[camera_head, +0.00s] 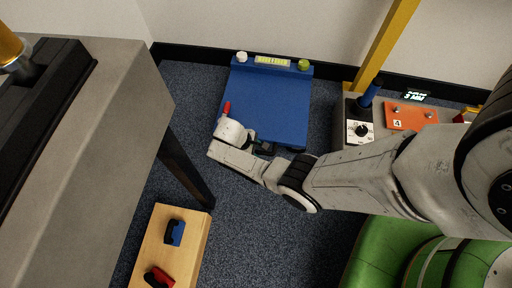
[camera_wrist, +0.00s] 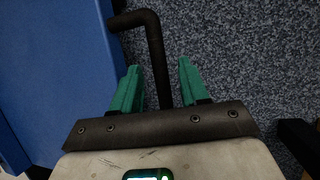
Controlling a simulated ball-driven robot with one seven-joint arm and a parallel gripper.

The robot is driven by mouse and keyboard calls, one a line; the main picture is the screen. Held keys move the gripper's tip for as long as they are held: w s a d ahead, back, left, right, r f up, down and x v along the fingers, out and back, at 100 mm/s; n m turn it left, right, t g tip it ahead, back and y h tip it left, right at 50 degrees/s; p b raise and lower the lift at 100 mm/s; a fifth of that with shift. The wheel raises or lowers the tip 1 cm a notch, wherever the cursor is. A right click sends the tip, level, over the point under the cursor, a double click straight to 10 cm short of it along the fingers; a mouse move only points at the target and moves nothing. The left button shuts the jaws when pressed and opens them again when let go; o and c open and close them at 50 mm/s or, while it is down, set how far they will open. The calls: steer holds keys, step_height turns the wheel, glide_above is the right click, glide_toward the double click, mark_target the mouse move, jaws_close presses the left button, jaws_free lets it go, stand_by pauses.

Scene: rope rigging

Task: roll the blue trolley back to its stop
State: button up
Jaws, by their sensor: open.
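The blue trolley (camera_head: 268,103) stands on the dark carpet near the back wall, with a white knob, a yellow label and a green knob at its far end. In the wrist view its blue body (camera_wrist: 55,75) fills the left side. A black bent handle (camera_wrist: 154,45) comes out from the trolley's side. My gripper (camera_wrist: 158,75) is open, with its green fingers on either side of the handle's straight part; I cannot tell if they touch it. In the head view my gripper (camera_head: 264,147) is at the trolley's near edge, and my wrist hides part of that edge.
A grey table (camera_head: 115,100) with a black rail stands at left. A wooden block (camera_head: 190,245) with blue and red pieces is below it. Right of the trolley are a dial box with a blue lever (camera_head: 370,92), an orange plate (camera_head: 403,118) and a yellow post (camera_head: 385,45).

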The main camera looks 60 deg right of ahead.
jaws_close()
stand_by(0.3)
stand_by(0.3)
